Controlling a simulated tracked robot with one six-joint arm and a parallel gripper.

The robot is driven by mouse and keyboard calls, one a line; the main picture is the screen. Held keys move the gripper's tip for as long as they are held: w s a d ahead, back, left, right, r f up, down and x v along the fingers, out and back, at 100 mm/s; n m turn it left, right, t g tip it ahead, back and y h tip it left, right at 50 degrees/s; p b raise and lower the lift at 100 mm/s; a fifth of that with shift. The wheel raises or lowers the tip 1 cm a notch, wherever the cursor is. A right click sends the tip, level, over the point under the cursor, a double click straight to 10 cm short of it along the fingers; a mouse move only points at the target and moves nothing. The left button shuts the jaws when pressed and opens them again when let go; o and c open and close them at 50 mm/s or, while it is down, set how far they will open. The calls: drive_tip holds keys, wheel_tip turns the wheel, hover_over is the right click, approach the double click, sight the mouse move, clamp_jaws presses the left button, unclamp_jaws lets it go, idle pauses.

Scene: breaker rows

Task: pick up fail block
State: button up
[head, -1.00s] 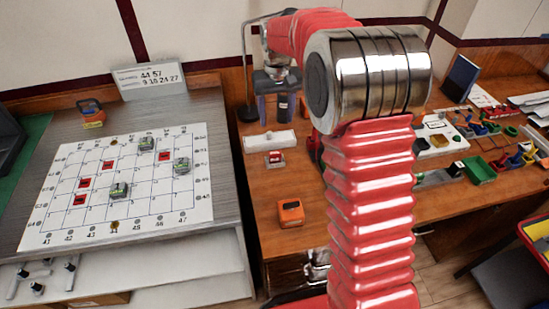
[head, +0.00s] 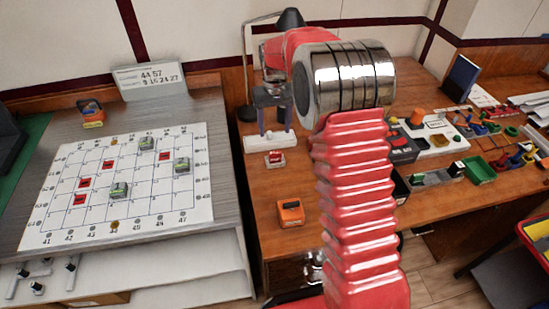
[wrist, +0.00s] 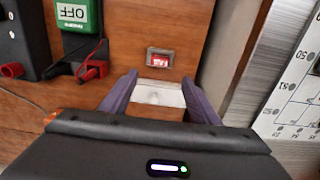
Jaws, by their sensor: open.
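A small red-topped block (head: 275,157) sits on a small pale base on the wooden desk, in front of a white strip (head: 262,143). In the wrist view the block (wrist: 159,58) lies straight ahead, just beyond the fingertips, its pale lettering too small to read. My gripper (head: 275,122) is open and empty behind the block in the head view. In the wrist view its two purple fingers (wrist: 160,80) stand apart, with the white strip (wrist: 160,97) visible between them. Similar red pieces (head: 108,165) lie on the grid board (head: 60,225) at left.
An orange device (head: 290,212) sits on the desk nearer to me. A green OFF sign (wrist: 75,15) and red clips (wrist: 95,70) are left of the block in the wrist view. A lamp and a cluttered bench stand around my arm. The desk around the block is mostly clear.

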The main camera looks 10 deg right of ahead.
hover_over(275, 152)
drive_tip(key=shift+w+f, duration=0.1)
drive_tip(key=shift+f, duration=2.7)
drive_tip(key=shift+f, duration=2.6)
drive_tip(key=c, duration=1.1)
drive_tip(key=shift+r, duration=0.15)
drive_tip(key=shift+c, duration=0.2)
wheel_tip(275, 152, up, 10)
